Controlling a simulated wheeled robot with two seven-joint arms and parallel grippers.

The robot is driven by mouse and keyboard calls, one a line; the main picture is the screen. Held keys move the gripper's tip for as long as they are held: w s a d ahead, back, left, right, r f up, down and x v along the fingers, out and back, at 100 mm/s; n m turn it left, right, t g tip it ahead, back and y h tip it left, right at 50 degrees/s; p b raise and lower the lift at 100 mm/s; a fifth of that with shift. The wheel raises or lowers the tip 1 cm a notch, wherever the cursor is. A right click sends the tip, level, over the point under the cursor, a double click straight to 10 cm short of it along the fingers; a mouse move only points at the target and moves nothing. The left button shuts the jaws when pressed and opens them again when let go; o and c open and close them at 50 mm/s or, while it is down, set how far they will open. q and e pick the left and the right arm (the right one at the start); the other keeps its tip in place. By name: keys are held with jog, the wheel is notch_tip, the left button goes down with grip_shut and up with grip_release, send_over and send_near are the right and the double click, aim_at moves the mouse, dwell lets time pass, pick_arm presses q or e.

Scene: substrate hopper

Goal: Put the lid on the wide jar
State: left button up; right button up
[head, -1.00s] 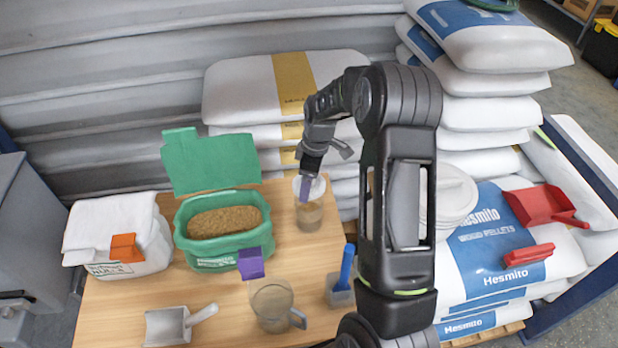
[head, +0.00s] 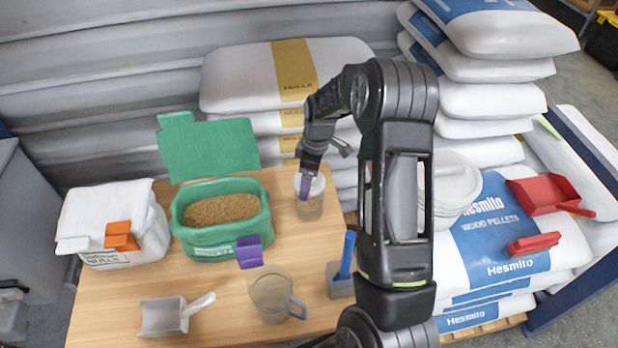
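A clear jar (head: 309,208) with brown contents stands upright at the back right of the table in the head view. A pale round top, which looks like a lid (head: 299,183), shows at its mouth. I cannot tell whether it is seated or held just above. My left gripper is not in view.
A green tub (head: 200,245) of brown substrate, a white bag (head: 110,220), a metal scoop (head: 170,317), a clear jug (head: 270,298) and a blue-handled tool (head: 342,275) stand around the table (head: 230,320). Stacked sacks (head: 490,240) rise at right, partly behind my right arm.

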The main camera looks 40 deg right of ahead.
dwell(0.8)
jog(key=shift+f+b, duration=0.65)
jog(key=shift+b, duration=0.35)
dwell(0.4)
jog(key=o, duration=1.2)
jog(key=shift+o, duration=0.2)
jog(key=shift+s+d+r+b, duration=0.1)
jog(key=shift+r+b, duration=0.05)
jog(key=shift+r, duration=1.15)
jog(key=shift+s+d+r+b, duration=0.1)
jog(key=shift+s+r, duration=0.05)
jog(key=shift+r, duration=1.15)
jog(key=shift+s+d+r+b, duration=0.1)
jog(key=shift+r+b, duration=0.05)
jog(key=shift+r, duration=1.15)
